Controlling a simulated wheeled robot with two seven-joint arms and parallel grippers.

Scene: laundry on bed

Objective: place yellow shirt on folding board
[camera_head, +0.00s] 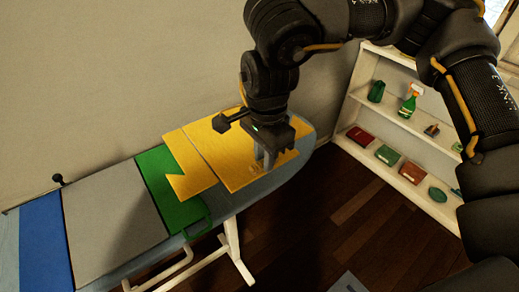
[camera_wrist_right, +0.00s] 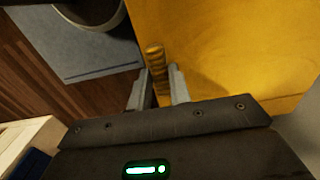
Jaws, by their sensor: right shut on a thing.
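The yellow shirt (camera_head: 228,150) lies flat at the right end of a long board (camera_head: 268,184) on white legs, with one sleeve over a green panel (camera_head: 160,180). I cannot tell which part is the folding board. My right gripper (camera_head: 264,160) reaches down to the shirt's front edge and is shut on it. In the right wrist view, the gripper (camera_wrist_right: 158,90) has a small raised fold of yellow shirt (camera_wrist_right: 230,45) between its fingertips. My left gripper is not in view.
A grey panel (camera_head: 110,225) and a blue panel (camera_head: 46,245) lie left of the green one. A wall runs behind the board. White shelves (camera_head: 352,133) with bottles and small boxes stand at the right. Dark wooden floor (camera_head: 310,220) is open between them.

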